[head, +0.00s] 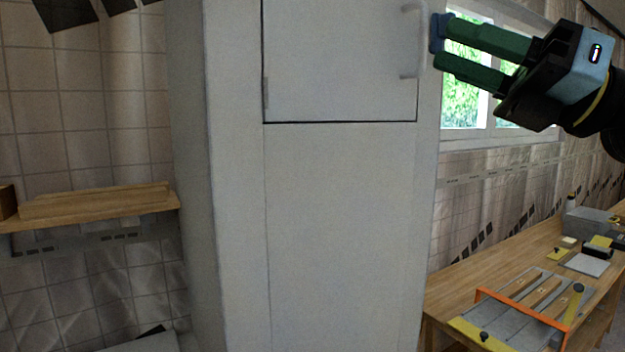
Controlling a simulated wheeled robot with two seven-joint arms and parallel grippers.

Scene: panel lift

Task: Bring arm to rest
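My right gripper (441,46) reaches in from the upper right. Its two green fingers are spread with a gap between them and point left. A dark blue piece shows at the upper fingertip; it looks like part of the finger. The fingertips are just right of the curved handle (411,40) on the grey cabinet's upper door panel (338,62), and appear apart from it. This panel sits flush in the cabinet front, with a dark seam along its bottom edge. My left gripper is not in view.
The tall grey cabinet (340,240) fills the middle. A wooden shelf (95,205) is on the left wall. At the right, a wooden workbench (450,290) carries an orange-handled tray (520,306), a grey box (588,221) and small items. A window (462,105) is behind the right gripper.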

